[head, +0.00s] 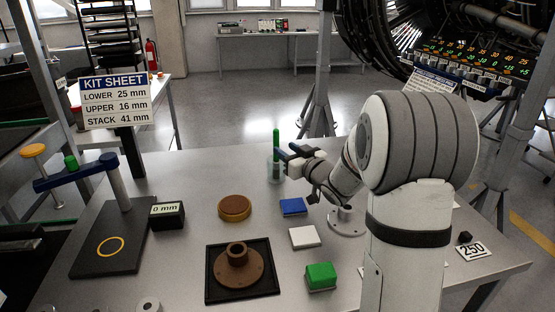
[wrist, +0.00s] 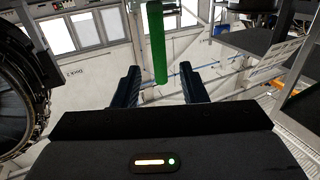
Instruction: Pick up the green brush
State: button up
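The green brush (head: 276,140) stands upright in a clear holder (head: 275,173) at the back of the grey table in the head view. My gripper (head: 284,155) is right beside it, reaching in from the right. In the wrist view the brush (wrist: 157,45) appears as a green upright bar between the two dark fingers, its lower end near fingertip level. My gripper (wrist: 158,72) is open, with a clear gap on both sides of the brush. I cannot tell how deep the brush lies between the fingers. The brush's bottom is hard to make out.
A blue block (head: 293,206), a white block (head: 304,237), a green block (head: 320,276) and a brown disc (head: 235,208) lie in front. A brown flanged part (head: 238,266) sits on a black tray (head: 212,292). A stand with a blue arm (head: 75,177) is at left.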

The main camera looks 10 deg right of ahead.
aim_at(278, 143)
jog(key=x, duration=0.6)
jog(key=shift+w+a, duration=0.1)
jog(key=shift+w, duration=0.1)
jog(key=shift+c, duration=0.2)
grip_shut()
